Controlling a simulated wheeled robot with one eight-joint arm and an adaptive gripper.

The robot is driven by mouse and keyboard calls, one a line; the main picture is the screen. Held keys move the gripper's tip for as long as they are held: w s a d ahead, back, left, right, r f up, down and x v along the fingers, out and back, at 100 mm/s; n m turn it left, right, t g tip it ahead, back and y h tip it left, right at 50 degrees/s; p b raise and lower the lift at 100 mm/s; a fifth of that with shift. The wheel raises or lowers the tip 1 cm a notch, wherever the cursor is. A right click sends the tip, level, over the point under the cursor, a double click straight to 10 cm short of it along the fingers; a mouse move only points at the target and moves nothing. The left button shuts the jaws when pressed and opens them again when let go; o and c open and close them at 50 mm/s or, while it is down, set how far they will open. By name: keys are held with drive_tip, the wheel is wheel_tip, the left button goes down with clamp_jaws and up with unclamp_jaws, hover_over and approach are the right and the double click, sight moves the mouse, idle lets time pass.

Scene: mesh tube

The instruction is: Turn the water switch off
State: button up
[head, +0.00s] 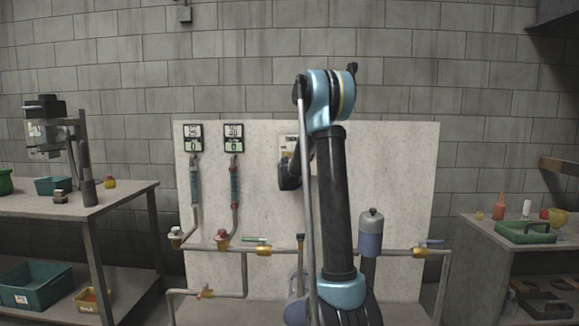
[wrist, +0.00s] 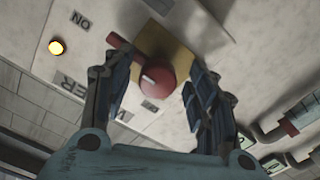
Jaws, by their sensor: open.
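The water switch (wrist: 155,75) is a red rotary knob with a handle that reaches to the upper left in the wrist view. It sits on a yellow plate (wrist: 172,48) on a pale panel (wrist: 128,18). An "ON" label lies to the left of the handle, and "ER" lettering shows lower down. My gripper (wrist: 154,66) is open, with one finger on each side of the knob in the picture. I cannot tell whether either finger touches it. In the head view my gripper (head: 289,174) is in front of the board, and my arm hides most of the switch box (head: 287,143).
An orange lamp (wrist: 57,47) glows on the panel. The pale board (head: 405,180) carries two gauges (head: 193,138), pipes and valves. A bench (head: 110,194) stands left and another (head: 478,228) right, both with bins and small items.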

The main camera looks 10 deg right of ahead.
drive_tip(key=c, duration=1)
drive_tip(key=shift+c, duration=0.2)
drive_tip(key=shift+n, duration=0.3)
drive_tip(key=shift+s+d+r+n, duration=0.1)
drive_tip(key=shift+n, duration=4.2)
drive_tip(key=shift+s+d+r+n, duration=0.1)
drive_tip(key=shift+n, duration=4.2)
